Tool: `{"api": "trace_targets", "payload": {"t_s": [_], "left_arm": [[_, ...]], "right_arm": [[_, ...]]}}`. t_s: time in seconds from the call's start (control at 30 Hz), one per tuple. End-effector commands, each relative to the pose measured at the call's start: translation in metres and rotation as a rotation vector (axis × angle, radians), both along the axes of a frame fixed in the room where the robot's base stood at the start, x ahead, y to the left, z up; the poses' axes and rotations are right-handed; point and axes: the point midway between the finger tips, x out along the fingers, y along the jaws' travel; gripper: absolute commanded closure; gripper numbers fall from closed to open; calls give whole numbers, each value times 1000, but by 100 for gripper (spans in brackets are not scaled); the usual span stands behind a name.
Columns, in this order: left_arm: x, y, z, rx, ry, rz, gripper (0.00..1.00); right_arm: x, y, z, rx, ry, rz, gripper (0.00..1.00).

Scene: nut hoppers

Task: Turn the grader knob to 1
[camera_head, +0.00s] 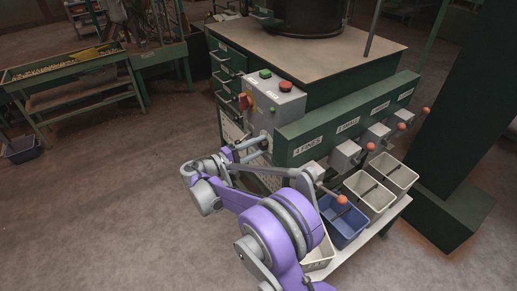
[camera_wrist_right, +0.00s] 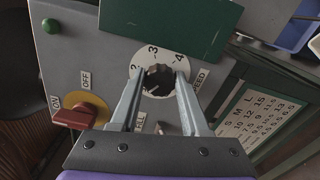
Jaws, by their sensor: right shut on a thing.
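The black knob (camera_wrist_right: 158,82) sits on a round white dial (camera_wrist_right: 152,53) on the grey control box, with 2, 3 and 4 readable around it in the right wrist view. My right gripper (camera_wrist_right: 160,75) is shut on the knob, one finger on each side. The fingers and palm cover the lower part of the dial, and I cannot read where the knob points. In the head view the grey control box (camera_head: 284,103) stands at the bench corner, and my right gripper (camera_head: 262,143) reaches its lower front. The knob cannot be made out there. My left gripper is not in view.
A red rotary switch (camera_wrist_right: 75,117) marked ON and OFF is beside the dial. A green button (camera_wrist_right: 50,25) is on the box.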

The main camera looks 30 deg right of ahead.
Motion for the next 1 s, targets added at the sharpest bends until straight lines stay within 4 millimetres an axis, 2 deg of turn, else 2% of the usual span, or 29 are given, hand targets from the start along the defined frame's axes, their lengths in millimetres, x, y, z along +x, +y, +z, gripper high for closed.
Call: {"api": "trace_targets", "payload": {"t_s": [0.67,0.7,0.77,1.0], "left_arm": [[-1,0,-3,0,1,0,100],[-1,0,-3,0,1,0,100],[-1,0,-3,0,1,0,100],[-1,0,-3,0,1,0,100]], "right_arm": [[0,0,0,-5,63,1,100],[0,0,0,-5,63,1,51],[0,0,0,-5,62,1,42],[0,0,0,-5,62,0,42]]}}
